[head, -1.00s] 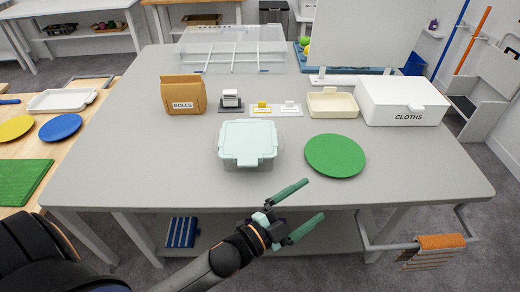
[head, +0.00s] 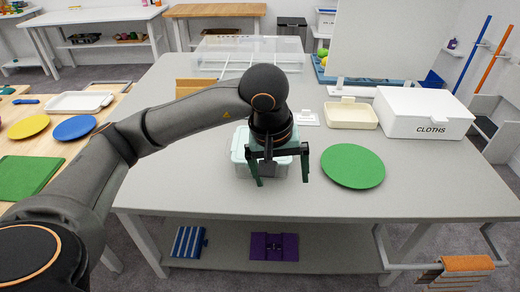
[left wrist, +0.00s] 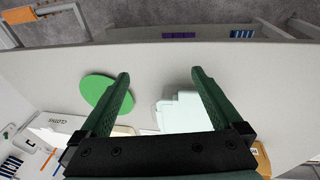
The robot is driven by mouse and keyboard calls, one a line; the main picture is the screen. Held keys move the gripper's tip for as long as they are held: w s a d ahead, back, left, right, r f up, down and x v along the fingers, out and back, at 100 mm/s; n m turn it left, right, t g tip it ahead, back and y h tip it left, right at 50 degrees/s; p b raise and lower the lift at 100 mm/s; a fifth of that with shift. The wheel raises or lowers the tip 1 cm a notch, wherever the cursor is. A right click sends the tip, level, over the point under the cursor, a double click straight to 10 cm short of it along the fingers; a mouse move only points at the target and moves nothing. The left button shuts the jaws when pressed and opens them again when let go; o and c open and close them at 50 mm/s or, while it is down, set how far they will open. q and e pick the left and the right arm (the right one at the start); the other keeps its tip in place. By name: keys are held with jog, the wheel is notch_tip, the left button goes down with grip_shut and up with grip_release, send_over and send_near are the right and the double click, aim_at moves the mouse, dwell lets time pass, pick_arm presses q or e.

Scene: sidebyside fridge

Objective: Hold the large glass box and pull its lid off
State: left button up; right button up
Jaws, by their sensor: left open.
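The large glass box (head: 240,163) stands on the grey table with its pale mint lid (head: 240,141) on it. My left arm and gripper hide much of the lid in the head view. The lid also shows in the left wrist view (left wrist: 181,110), between the fingers and closer to the right one. My left gripper (head: 280,181) is open and empty, fingers pointing down over the box's near side. Its two fingers also show in the left wrist view (left wrist: 161,74). I see no clear contact with the box. My right gripper is not in view.
A green round mat (head: 353,166) lies right of the box. A cream tray (head: 351,115) and a white CLOTHS box (head: 424,112) stand behind it. A clear divided container (head: 247,54) is at the back. The table's front strip is clear.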

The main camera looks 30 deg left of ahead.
pick_arm(q)
jog(key=w+a+r+t+y, duration=0.1)
jog(key=w+a+r+y, duration=0.15)
jog(key=a, duration=0.35)
jog(key=shift+y, duration=0.25)
jog(key=x, duration=1.1)
jog(key=shift+s+a+f, duration=0.15)
jog(key=shift+a+f, duration=0.05)
jog(key=c, duration=1.3)
jog(key=o, duration=1.3)
jog(key=v, duration=1.2)
jog(key=shift+s+r, duration=0.25)
jog(key=shift+r, duration=0.05)
